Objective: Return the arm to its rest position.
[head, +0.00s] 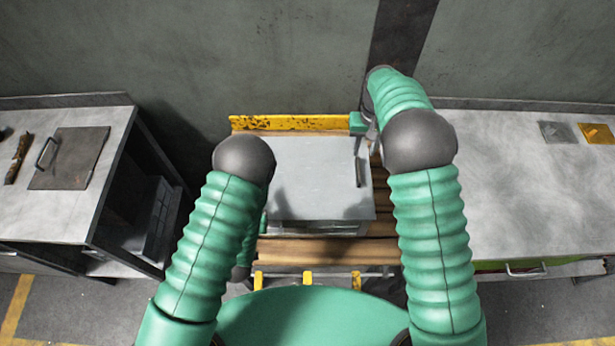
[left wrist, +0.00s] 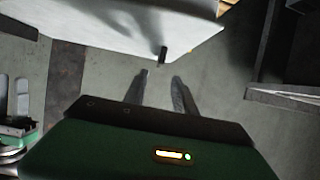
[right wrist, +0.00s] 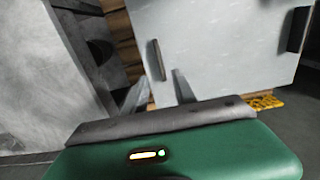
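My right arm reaches forward in the head view, with its gripper (head: 368,137) by the right edge of a grey box (head: 315,180). In the right wrist view, my right gripper (right wrist: 160,77) has its fingers apart and empty, in front of a dark handle (right wrist: 156,60) on the box. My left arm is bent, and its gripper is hidden behind the arm in the head view. In the left wrist view, my left gripper (left wrist: 161,77) has its fingers apart and empty, below another dark handle (left wrist: 163,54) on the box. Whether either gripper touches a handle is unclear.
The box sits on a wooden-slatted stand (head: 320,251) with a yellow worn bar (head: 290,123) behind it. A left bench (head: 62,205) holds a dark plate (head: 70,158). A right bench (head: 540,190) is mostly clear, with small plates (head: 560,132) at its back.

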